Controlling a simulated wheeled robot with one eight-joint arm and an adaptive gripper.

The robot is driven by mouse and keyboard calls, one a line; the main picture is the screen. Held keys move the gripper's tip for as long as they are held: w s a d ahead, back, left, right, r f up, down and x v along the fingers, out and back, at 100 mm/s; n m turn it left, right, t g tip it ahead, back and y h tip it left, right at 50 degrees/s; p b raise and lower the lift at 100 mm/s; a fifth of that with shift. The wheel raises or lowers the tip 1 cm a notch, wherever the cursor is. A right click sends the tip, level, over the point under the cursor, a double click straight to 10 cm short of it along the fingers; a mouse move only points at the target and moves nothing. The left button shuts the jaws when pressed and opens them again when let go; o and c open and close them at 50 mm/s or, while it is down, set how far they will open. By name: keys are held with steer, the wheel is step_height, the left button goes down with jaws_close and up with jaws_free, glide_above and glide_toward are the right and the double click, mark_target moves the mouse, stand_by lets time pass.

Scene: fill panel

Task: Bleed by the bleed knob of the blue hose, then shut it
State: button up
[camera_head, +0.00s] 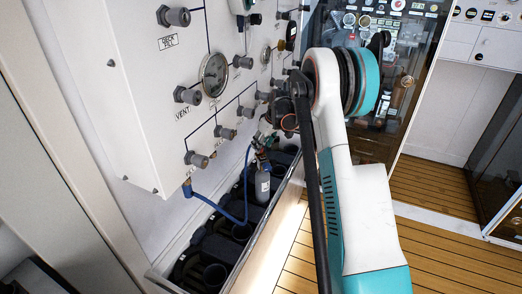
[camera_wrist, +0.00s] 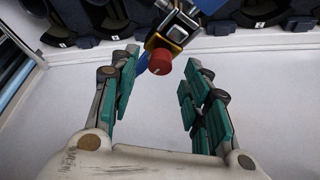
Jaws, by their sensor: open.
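A round red knob (camera_wrist: 161,61), apparently the bleed knob, sits on a small yellow, black and metal fitting (camera_wrist: 176,30) in the wrist view. A bit of blue hose shows beside the fitting. In the head view the blue hose (camera_head: 226,211) runs from the panel's lower port, loops down, then rises to a fitting (camera_head: 262,143) above a small grey bottle (camera_head: 262,185). My gripper (camera_wrist: 160,72) is open, with its teal-padded fingers on either side of the knob's line. No contact with the knob shows. In the head view my arm largely hides the gripper.
The white panel (camera_head: 135,60) carries a gauge (camera_head: 214,74) and several grey knobs, one labelled VENT (camera_head: 187,95). Below it, a trough (camera_head: 232,255) holds dark cylinder seats. A glass-fronted cabinet (camera_head: 375,75) stands behind my arm. Wooden floor (camera_head: 440,250) lies open at right.

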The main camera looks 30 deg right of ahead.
steer(key=shift+b+x, duration=0.3)
steer(key=shift+x, duration=0.85)
jaws_close()
